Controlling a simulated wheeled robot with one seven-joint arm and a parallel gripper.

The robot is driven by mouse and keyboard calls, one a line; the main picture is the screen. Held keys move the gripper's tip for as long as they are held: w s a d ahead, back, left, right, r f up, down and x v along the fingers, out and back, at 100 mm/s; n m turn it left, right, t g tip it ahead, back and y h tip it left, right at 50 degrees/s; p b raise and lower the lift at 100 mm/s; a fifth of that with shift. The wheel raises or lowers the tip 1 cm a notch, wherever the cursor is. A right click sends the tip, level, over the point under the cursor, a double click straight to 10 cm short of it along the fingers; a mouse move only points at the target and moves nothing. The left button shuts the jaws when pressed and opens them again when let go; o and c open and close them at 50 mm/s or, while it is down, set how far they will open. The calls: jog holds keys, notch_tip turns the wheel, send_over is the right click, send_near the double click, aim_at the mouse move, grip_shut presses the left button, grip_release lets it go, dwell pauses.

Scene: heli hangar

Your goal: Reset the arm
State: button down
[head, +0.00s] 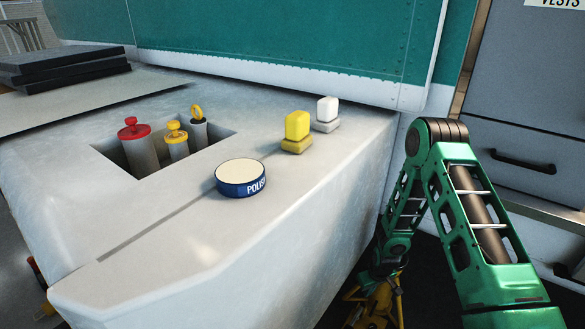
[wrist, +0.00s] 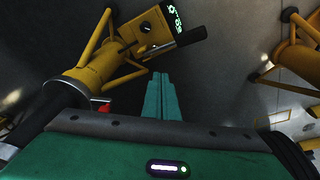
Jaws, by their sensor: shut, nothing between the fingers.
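My gripper (wrist: 160,76) shows in the wrist view as two teal fingers pressed together, with nothing between them. It points over the dark floor, beside yellow tubular structures. In the head view my green arm is bent at the right, and its far part reaches down beside the right side of the white counter (head: 290,235). The gripper itself cannot be made out clearly there.
On the counter are a blue-rimmed POLISH tin (head: 241,179), a yellow block (head: 297,128) and a white block (head: 327,113). A recess holds red-topped (head: 133,128) and yellow-topped (head: 177,133) cylinders. Grey drawers (head: 525,120) stand right. A yellow frame (wrist: 105,60) is close to my gripper.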

jog(key=d+r+m+h, duration=0.1)
jog(key=d+r, duration=0.3)
jog(key=r, duration=0.5)
jog(key=d+r+m, duration=0.1)
jog(key=d+r, duration=0.3)
jog(key=r, duration=0.4)
jog(key=s+d+r+m, duration=0.1)
jog(key=s+d+r, duration=0.15)
jog(key=r, duration=0.35)
jog(key=s+d+r+m+g, duration=0.1)
jog(key=s+r, duration=0.3)
jog(key=r, duration=0.2)
jog(key=s+d+r+m, duration=0.1)
jog(key=s+d+r, duration=0.15)
jog(key=r, duration=0.25)
jog(key=s+r+m, duration=0.1)
jog(key=s+r, duration=0.4)
jog(key=s, duration=0.4)
jog(key=s+a+r+m, duration=0.1)
jog(key=s+r+m, duration=0.1)
jog(key=s+r, duration=0.3)
jog(key=s+r+m+g+y, duration=0.1)
jog(key=s+r, duration=0.4)
jog(key=s, duration=0.8)
jog(key=shift+a+r+m, duration=0.2)
jog(key=shift+a+m, duration=0.05)
jog(key=shift+m, duration=0.35)
jog(key=shift+w+f, duration=0.25)
jog(key=shift+w, duration=0.4)
